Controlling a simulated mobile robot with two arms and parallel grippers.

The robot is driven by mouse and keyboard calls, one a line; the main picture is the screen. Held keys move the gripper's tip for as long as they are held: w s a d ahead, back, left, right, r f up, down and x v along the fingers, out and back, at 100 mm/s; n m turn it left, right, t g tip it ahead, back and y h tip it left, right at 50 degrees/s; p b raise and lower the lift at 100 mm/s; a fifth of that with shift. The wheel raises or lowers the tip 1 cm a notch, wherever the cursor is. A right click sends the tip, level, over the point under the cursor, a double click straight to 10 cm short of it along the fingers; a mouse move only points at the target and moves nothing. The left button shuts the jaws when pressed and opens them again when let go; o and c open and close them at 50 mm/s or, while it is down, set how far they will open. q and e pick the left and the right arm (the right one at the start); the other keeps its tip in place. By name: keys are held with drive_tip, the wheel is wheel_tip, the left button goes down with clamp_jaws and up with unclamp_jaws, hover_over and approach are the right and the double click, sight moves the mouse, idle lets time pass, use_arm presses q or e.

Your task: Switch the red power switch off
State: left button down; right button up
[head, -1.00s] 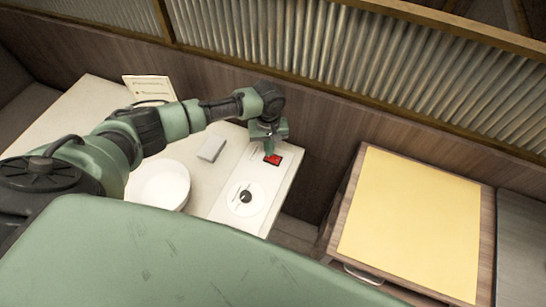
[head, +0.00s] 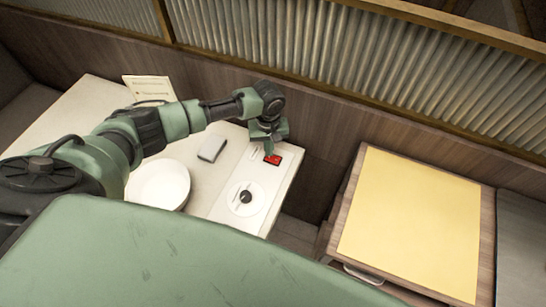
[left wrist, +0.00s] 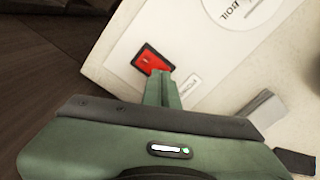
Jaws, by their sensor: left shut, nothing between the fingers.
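The red power switch (head: 272,159) sits on a white panel (head: 225,205) at the right end of the table. In the left wrist view the switch (left wrist: 151,60) is a red rocker in a dark frame, beside a small printed label (left wrist: 191,88). My left gripper (head: 268,148) is shut and empty, just behind the switch in the head view. In the left wrist view its closed fingertips (left wrist: 162,76) overlap the lower edge of the switch. I cannot tell whether they touch it. My right gripper is not in view.
A round dial (head: 246,197) with a dark knob is on the same panel. A yellow-topped cabinet (head: 410,220) stands to the right, and a wall is behind.

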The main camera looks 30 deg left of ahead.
use_arm(q)
drive_tip(key=shift+f+b, duration=0.55)
drive_tip(key=shift+f, duration=0.5)
idle(0.8)
drive_tip(key=shift+s, duration=0.1)
wheel_tip(320, 180, up, 7)
drive_tip(key=p, duration=0.8)
drive_tip(key=shift+r, duration=0.1)
idle(0.5)
